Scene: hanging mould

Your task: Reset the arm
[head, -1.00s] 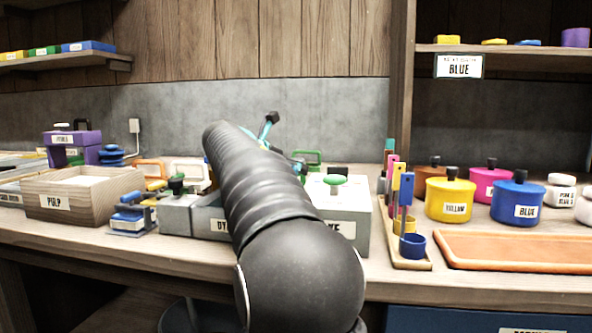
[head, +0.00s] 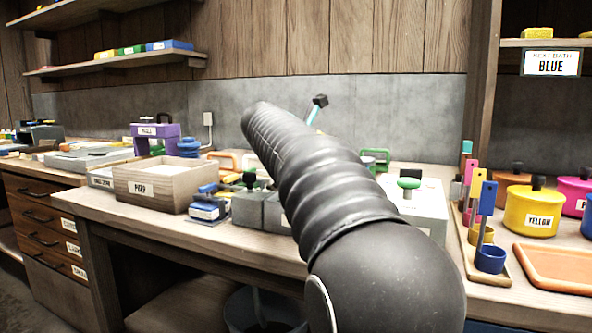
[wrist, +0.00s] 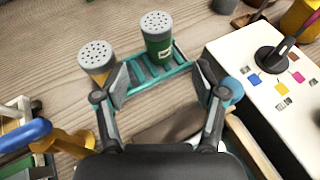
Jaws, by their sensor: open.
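My arm rises across the middle of the head view over the workbench (head: 180,219) and hides part of what stands behind it. My gripper (wrist: 160,84) shows in the wrist view with its two fingers apart and nothing held between them. Beyond the fingertips a small teal rack (wrist: 150,75) stands on the wooden surface. A green shaker with a perforated grey lid (wrist: 158,38) and a yellow shaker with a similar lid (wrist: 96,60) stand by the rack. In the head view the gripper itself is hidden behind my arm.
A wooden box labelled like pulp (head: 150,187) stands left of my arm. A yellow pot (head: 533,210), a blue cup (head: 490,258) and an orange tray (head: 560,268) stand at right. A white box with coloured squares (wrist: 270,75) is right of my gripper. Drawers (head: 45,225) are at far left.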

